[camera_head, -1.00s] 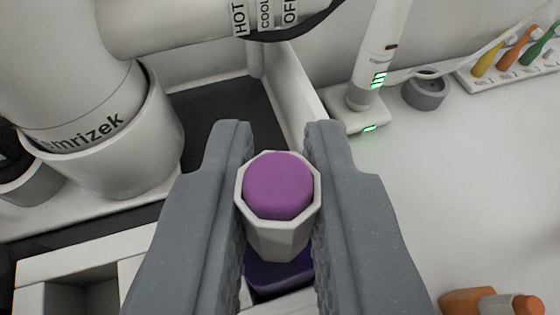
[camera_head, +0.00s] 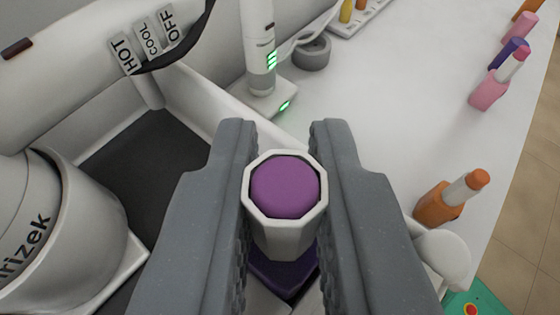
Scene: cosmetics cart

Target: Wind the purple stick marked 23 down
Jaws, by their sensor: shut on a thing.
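The purple stick (camera_head: 285,186) shows from above inside a pale octagonal collar (camera_head: 284,238). Its round purple top sits about level with the collar's rim. A dark purple base (camera_head: 283,272) is below the collar, partly hidden. My gripper (camera_head: 284,190) is shut on the collar, with one grey finger on each side. The number 23 cannot be seen.
A white device with green lights (camera_head: 266,75) stands behind. A large white cup (camera_head: 60,230) and dark tray (camera_head: 160,170) are at left.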

